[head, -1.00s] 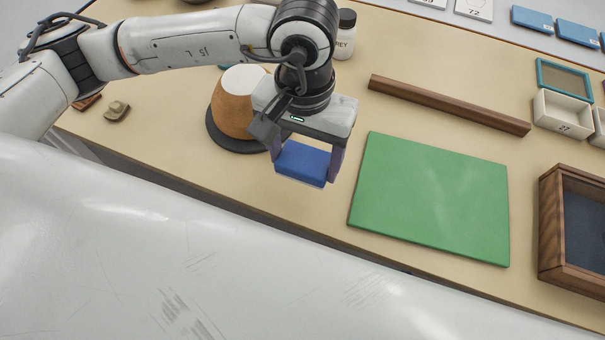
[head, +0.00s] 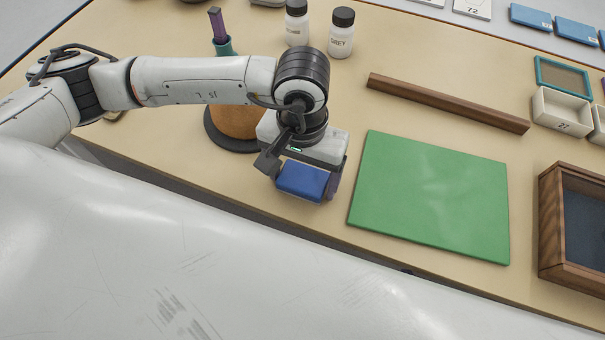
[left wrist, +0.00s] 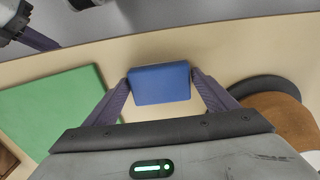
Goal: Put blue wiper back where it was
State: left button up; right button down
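The blue wiper (head: 303,182) is a small blue block held between the fingers of my left gripper (head: 308,176), near the table's front edge. In the left wrist view the wiper (left wrist: 160,84) fills the space between the two purple fingers, which touch its ends. It is over bare tabletop between the green mat and the brown pot's dark base; I cannot tell whether it touches the table. Part of what looks like my right gripper (left wrist: 36,38) shows at the top left of the left wrist view; its opening is not clear.
The green mat (head: 430,200) lies right of the wiper. The brown pot (head: 235,121) stands on a dark round base behind my left arm.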

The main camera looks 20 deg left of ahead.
aim_at(302, 179)
pick_arm(q)
jog(key=shift+o, duration=0.7)
jog(key=shift+r, duration=0.1)
jog(key=shift+r+p, duration=0.3)
jog(key=shift+r, duration=0.25)
notch_tip(302, 179, up, 11)
